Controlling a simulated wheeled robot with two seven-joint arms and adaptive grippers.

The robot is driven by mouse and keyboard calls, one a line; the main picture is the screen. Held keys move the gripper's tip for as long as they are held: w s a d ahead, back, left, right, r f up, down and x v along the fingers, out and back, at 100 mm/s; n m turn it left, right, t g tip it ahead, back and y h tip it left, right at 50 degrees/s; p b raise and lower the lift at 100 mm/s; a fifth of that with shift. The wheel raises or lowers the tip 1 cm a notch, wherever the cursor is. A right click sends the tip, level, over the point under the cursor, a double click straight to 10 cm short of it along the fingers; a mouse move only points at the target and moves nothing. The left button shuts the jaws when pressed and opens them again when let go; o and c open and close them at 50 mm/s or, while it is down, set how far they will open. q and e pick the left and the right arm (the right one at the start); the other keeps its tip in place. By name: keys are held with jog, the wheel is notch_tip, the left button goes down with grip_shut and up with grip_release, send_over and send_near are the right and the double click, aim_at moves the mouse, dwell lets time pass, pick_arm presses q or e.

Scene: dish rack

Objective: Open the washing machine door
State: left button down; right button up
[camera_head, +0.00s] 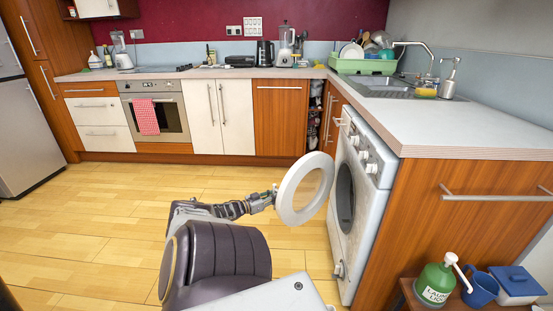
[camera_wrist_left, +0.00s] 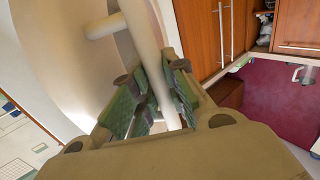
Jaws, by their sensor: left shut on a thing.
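The white washing machine (camera_head: 367,205) stands at the right under the counter, and its dark round drum opening (camera_head: 345,195) shows. Its round white door (camera_head: 286,203) stands swung out from the front, apart from the opening on its left. My left gripper (camera_head: 269,198) is at the left rim of the door. In the left wrist view my left gripper (camera_wrist_left: 152,78) is shut on the white bar handle (camera_wrist_left: 141,35), which passes between its green pads. The pale door (camera_wrist_left: 60,60) fills the left of that view. My right gripper is not in view.
Bare wooden floor (camera_head: 105,210) lies left of my arm. Wooden and white cabinets and an oven (camera_head: 157,117) line the back.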

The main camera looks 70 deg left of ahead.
pick_arm(q)
jog(key=c, duration=1.4)
grip_release()
jog(key=shift+s, duration=0.1)
jog(key=shift+s, duration=0.15)
jog(key=shift+s+d, duration=0.35)
jog(key=shift+s, duration=1.55)
jog(key=shift+s+d, duration=0.4)
jog(key=shift+s, duration=1.5)
jog(key=shift+s+d, duration=0.35)
jog(key=shift+s, duration=1.55)
jog(key=shift+c, duration=0.2)
